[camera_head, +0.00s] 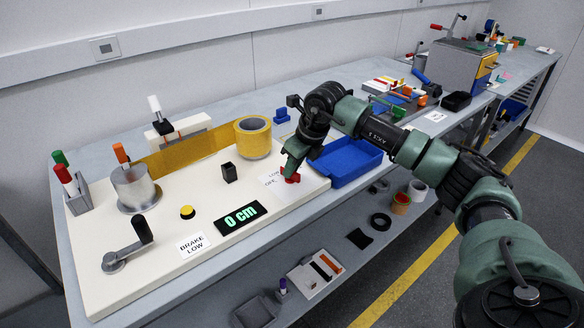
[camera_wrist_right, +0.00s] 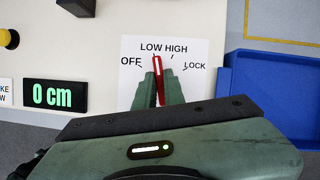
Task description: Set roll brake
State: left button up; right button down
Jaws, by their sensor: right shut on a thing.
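The roll brake is a red lever knob (camera_wrist_right: 158,70) on a white label (camera_wrist_right: 130,85) marked OFF, LOW, HIGH and LOCK. In the right wrist view the knob's tip points up near the LOW and HIGH words, close to LOW. My right gripper (camera_wrist_right: 158,88) is shut on the red knob, one green finger on each side. In the head view the red knob (camera_head: 291,176) shows partly behind my right gripper (camera_head: 289,166). A sign (camera_head: 192,245) reads BRAKE LOW. The display (camera_head: 240,217) reads 0 cm. My left gripper is not in view.
A yellow roll (camera_head: 253,138) with its web stretches to a metal drum (camera_head: 133,187) on the white board. A crank handle (camera_head: 130,246) and yellow button (camera_head: 187,212) are on the left. A blue bin (camera_head: 345,163) stands close right of the label.

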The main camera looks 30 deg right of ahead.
jog(key=m+h, duration=0.1)
jog(key=m, duration=0.2)
jog(key=shift+a+b, duration=0.15)
jog(key=shift+b, duration=0.15)
jog(key=m+h+b, duration=0.1)
jog(key=m+h, duration=0.1)
jog(key=m, duration=0.3)
jog(key=shift+w+a, duration=0.1)
jog(key=m+h, duration=0.1)
jog(key=m, duration=0.2)
jog(key=shift+g+b, duration=0.3)
jog(key=shift+w+a+r+m+g+h, duration=0.1)
jog(key=shift+m+g+h, duration=0.4)
jog(key=shift+m, duration=1.2)
jog(key=c, duration=1.5)
grip_release()
